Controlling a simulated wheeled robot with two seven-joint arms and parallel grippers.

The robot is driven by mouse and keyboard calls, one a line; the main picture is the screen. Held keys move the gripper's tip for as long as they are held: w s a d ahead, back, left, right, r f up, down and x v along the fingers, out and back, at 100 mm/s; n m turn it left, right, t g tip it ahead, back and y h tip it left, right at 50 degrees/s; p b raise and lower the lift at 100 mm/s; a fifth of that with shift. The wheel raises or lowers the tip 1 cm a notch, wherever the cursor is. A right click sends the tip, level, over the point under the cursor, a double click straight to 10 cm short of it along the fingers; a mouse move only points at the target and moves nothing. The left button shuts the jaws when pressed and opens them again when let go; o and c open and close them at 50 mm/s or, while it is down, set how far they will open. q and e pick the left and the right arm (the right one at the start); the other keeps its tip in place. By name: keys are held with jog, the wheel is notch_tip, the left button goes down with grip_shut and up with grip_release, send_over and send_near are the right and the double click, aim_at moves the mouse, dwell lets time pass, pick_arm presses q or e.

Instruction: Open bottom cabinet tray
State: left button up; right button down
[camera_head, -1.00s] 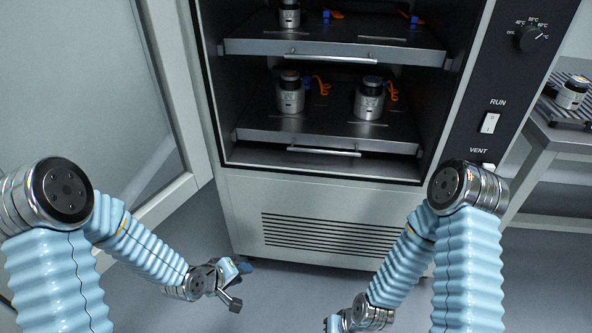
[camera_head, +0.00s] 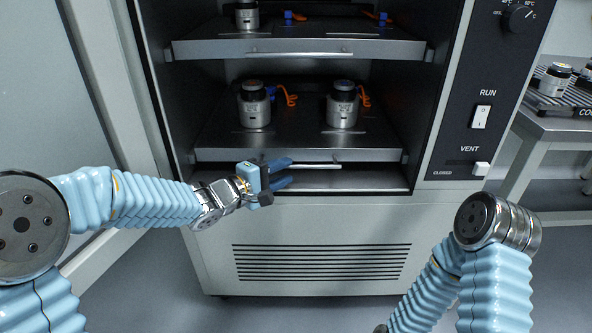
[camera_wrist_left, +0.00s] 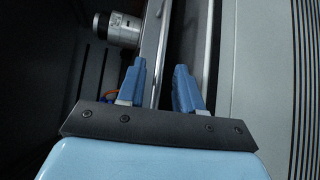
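The bottom tray (camera_head: 225,155) sits inside the open cabinet, with a thin bar handle (camera_head: 318,165) along its front. It bears two silver cylindrical actuators (camera_head: 255,106) (camera_head: 342,106). My left gripper (camera_head: 284,172) is open at the left end of this handle, its blue fingers pointing right. In the left wrist view, the two fingers (camera_wrist_left: 160,82) stand apart, with the tray's front edge and handle line (camera_wrist_left: 160,45) running between them. I cannot tell whether they touch it. My right arm is at the lower right; its gripper is out of view.
An upper tray (camera_head: 380,48) with another actuator (camera_head: 247,15) is above. The cabinet door (camera_head: 95,100) stands open on the left. The control panel (camera_head: 470,110) is at the right, beside a side table (camera_head: 560,125). Vents (camera_head: 320,262) mark the cabinet's lower front.

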aim_at(294, 167)
pick_arm(q)
jog(key=x, duration=0.5)
jog(key=shift+a, duration=0.1)
jog(key=shift+c, duration=0.3)
grip_shut()
